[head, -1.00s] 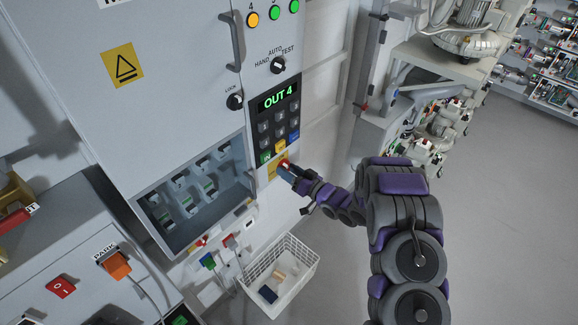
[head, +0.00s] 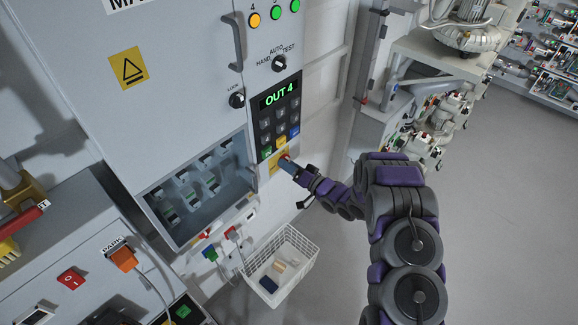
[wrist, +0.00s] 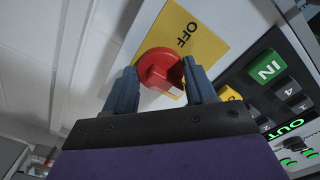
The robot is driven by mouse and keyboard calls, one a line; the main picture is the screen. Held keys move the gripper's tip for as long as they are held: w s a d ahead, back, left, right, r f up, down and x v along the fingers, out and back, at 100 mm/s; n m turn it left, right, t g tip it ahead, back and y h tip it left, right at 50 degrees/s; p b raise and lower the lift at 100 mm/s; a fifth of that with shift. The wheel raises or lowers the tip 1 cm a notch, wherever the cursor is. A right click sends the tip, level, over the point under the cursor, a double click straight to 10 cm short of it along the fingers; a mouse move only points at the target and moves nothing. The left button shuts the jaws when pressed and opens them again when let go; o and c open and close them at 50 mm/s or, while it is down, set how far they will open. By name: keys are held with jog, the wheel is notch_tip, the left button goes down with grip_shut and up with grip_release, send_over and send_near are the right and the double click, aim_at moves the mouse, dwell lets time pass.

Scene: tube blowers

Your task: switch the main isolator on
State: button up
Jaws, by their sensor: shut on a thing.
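The main isolator is a red rotary handle (wrist: 158,68) on a yellow plate (wrist: 192,36) marked OFF. In the head view the yellow plate (head: 275,169) sits low on the cabinet front, below the keypad, and its red handle is mostly hidden by my gripper (head: 287,163). In the wrist view the blue fingers of my gripper (wrist: 162,84) stand on either side of the red handle, shut on it. The handle's exact angle is hard to tell behind the fingers.
A glass-fronted window (head: 205,190) is to the left. A white basket (head: 283,262) stands below. A door handle (head: 235,43) sticks out higher up. Open floor lies to the right.

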jog(key=shift+d+f, duration=0.1)
jog(key=o, duration=1)
jog(key=shift+w+d, duration=0.1)
jog(key=shift+w, duration=0.05)
jog(key=shift+o, duration=0.2)
jog(key=b+v, duration=0.2)
jog(key=v, duration=1.5)
jog(key=shift+d, duration=0.2)
